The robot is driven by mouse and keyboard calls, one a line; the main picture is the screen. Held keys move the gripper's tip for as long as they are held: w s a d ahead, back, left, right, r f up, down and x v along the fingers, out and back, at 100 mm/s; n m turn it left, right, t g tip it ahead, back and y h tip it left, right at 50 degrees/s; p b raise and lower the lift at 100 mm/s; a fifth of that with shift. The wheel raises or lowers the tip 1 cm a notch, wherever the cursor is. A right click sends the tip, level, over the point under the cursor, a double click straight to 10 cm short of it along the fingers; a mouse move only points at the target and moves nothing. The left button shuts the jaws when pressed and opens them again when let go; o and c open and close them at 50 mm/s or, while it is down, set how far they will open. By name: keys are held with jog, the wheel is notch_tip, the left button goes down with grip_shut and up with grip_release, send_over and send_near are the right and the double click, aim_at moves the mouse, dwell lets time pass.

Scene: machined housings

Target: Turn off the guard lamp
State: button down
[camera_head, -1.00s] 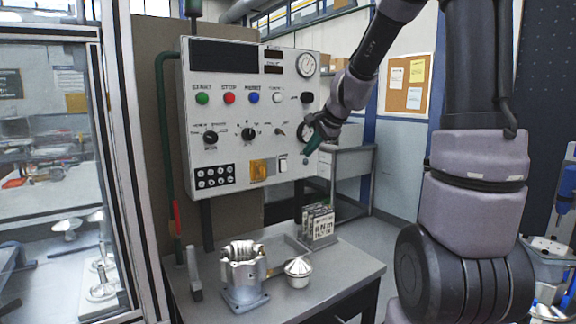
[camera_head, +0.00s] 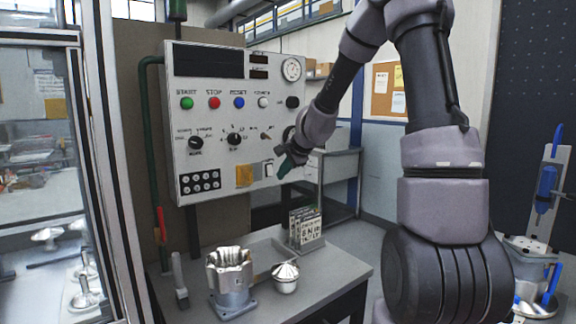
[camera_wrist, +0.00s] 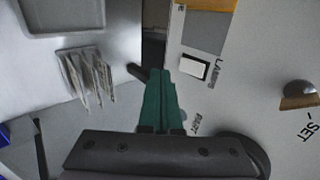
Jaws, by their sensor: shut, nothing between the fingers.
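The grey control panel (camera_head: 222,150) stands upright behind the table. Near its lower right edge is a small white rocker switch (camera_head: 269,169) in a dark frame. In the wrist view the rocker (camera_wrist: 194,67) sits beside lettering that seems to read LAMP. I cannot tell which way the rocker is tipped. My gripper (camera_head: 284,170) has green fingers, shut and empty, just right of the rocker in the head view. In the wrist view the closed fingers (camera_wrist: 160,92) point up the picture, left of the rocker and apart from it in the image.
An orange square (camera_head: 244,175) and a block of black sockets (camera_head: 199,182) sit left of the rocker. A rotary knob (camera_wrist: 298,92) is at the right in the wrist view. The table (camera_head: 330,262) below holds a metal housing (camera_head: 231,280), a cone-topped part (camera_head: 285,277) and a card rack (camera_head: 305,230).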

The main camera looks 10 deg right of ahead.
aim_at(271, 172)
jog(key=shift+w+a+f, duration=0.1)
jog(key=shift+w+a, duration=0.15)
jog(key=shift+w, duration=0.35)
jog(key=shift+w+a, duration=0.25)
jog(key=shift+w, duration=0.3)
jog(key=shift+w+a+f, duration=0.1)
jog(key=shift+w+a, duration=0.15)
jog(key=shift+w, duration=0.35)
jog(key=shift+w, duration=0.1)
jog(key=shift+w+a, duration=0.1)
jog(key=shift+r, duration=0.85)
